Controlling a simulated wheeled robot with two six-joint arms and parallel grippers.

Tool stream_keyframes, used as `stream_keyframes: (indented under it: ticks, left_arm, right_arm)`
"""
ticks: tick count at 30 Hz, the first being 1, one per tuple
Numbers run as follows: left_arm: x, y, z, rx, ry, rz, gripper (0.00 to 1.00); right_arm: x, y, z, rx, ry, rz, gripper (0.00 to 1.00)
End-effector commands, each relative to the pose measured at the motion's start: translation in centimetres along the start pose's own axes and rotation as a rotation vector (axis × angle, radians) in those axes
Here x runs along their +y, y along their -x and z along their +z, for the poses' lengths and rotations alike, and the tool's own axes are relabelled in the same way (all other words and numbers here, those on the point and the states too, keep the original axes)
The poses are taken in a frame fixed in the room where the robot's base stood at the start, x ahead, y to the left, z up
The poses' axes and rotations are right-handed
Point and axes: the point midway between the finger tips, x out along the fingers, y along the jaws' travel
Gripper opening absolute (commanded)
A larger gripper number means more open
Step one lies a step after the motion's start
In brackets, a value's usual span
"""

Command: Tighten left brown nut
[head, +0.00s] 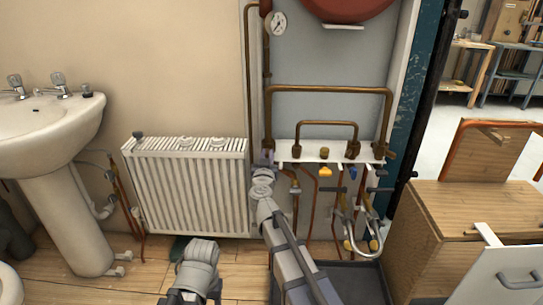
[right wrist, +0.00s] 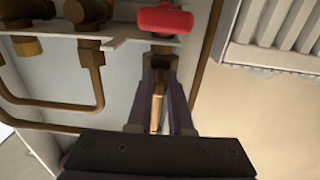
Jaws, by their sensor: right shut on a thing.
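The left brown nut (head: 268,143) is at the left end of the white bracket (head: 312,152), under a vertical copper pipe. My right gripper (head: 265,158) reaches up to it from below. In the right wrist view, turned about upside down, the jaws of the right gripper (right wrist: 160,72) are closed around the brown nut (right wrist: 160,49), which shows just past the fingertips. A brass-coloured pipe runs between the fingers. A red valve handle (right wrist: 165,20) lies beyond the nut. My left arm shows low in the head view, but its gripper is not visible.
More brown nuts (head: 352,149) sit along the bracket, with yellow and blue valve handles. A white radiator (head: 190,185) stands left, with a thin vertical pipe close beside the gripper. A gauge (head: 275,23) is above. Braided hoses (head: 370,225) hang right, near a wooden cabinet (head: 450,230).

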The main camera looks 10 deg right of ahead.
Motion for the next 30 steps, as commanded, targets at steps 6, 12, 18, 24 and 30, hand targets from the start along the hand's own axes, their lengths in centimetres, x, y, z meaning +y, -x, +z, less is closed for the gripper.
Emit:
stream_keyframes:
  ticks: [6, 12, 18, 24, 30]
  left_arm:
    - [0.0, 0.0, 0.0, 0.000, 0.000, 0.000, 0.62]
    - [0.0, 0.0, 0.0, 0.000, 0.000, 0.000, 0.62]
    - [0.0, 0.0, 0.0, 0.000, 0.000, 0.000, 0.62]
    - [0.0, 0.0, 0.0, 0.000, 0.000, 0.000, 0.62]
    - [0.0, 0.0, 0.0, 0.000, 0.000, 0.000, 0.62]
  right_arm:
    - [-1.7, -0.8, 0.0, 0.001, 0.000, 0.195, 0.00]
    - [-2.4, -1.1, -0.1, 0.001, 0.001, 0.356, 0.00]
    - [-2.8, -1.3, -0.1, 0.002, 0.001, 0.477, 0.00]
    - [-3.0, -1.4, -0.1, 0.002, 0.001, 0.553, 0.00]
    - [-3.0, -1.5, -0.1, 0.003, 0.001, 0.589, 0.00]
